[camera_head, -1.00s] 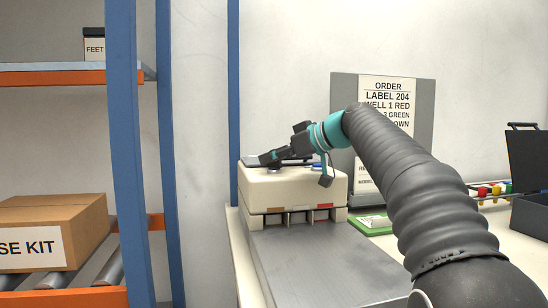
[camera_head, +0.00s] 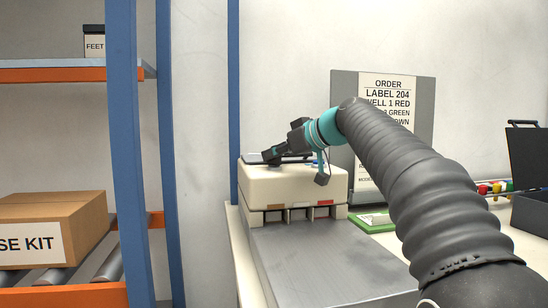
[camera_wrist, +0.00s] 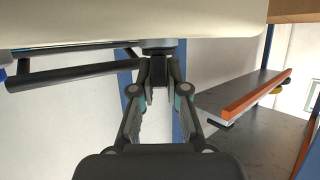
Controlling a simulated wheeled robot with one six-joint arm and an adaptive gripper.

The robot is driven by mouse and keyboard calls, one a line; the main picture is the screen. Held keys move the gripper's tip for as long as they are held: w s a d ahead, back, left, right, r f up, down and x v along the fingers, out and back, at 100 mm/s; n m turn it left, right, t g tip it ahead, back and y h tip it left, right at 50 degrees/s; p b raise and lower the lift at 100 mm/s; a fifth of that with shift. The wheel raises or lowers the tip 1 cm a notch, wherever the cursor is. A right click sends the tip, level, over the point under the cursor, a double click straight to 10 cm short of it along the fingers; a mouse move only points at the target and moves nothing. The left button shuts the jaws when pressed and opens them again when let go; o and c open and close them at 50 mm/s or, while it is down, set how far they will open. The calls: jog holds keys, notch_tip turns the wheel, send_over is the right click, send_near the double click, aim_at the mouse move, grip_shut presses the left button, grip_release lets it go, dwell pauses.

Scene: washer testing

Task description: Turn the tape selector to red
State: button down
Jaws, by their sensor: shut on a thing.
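The cream tape machine (camera_head: 295,187) sits at the far end of a grey bench surface. Several slots and small coloured marks, including a red one at the right, line its front. The selector knob shows in the wrist view as a grey round piece (camera_wrist: 158,44) against the cream body (camera_wrist: 225,20). My gripper (camera_wrist: 158,68) is shut on this knob, its fingertips close together there. In the head view my gripper (camera_head: 270,156) is low over the machine's top left. The knob's pointer and setting cannot be made out.
A dark bar (camera_wrist: 70,74) runs beside the knob. A grey board with an order sheet (camera_head: 388,100) stands behind the machine. A green tray (camera_head: 374,222) lies to its right, with a dark case (camera_head: 528,215) farther right. A blue-post rack (camera_head: 122,150) stands left.

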jog(key=m+t+h, duration=0.2)
jog(key=m, duration=0.1)
jog(key=shift+s+a+r+t+h, duration=0.1)
jog(key=shift+t+h, duration=0.2)
jog(key=shift+m+t+h+p, duration=1.05)
jog(key=shift+m+t+h, duration=0.05)
jog(key=shift+m+h, duration=1)
jog(key=m+h, duration=0.2)
jog(key=m+h+b, duration=0.1)
jog(key=m+h, duration=0.1)
jog(key=h, duration=0.1)
jog(key=shift+f+m+h, duration=0.2)
jog(key=shift+m+h, duration=0.1)
jog(key=shift+m, duration=0.1)
jog(key=m+h, duration=0.2)
jog(key=h, duration=0.1)
jog(key=shift+r+m, duration=0.1)
jog(key=shift+m, duration=0.3)
jog(key=shift+m+g+h+p, duration=0.4)
jog(key=shift+m+g+h, duration=0.2)
jog(key=shift+m+h, duration=0.25)
jog(key=c, duration=1.2)
grip_release()
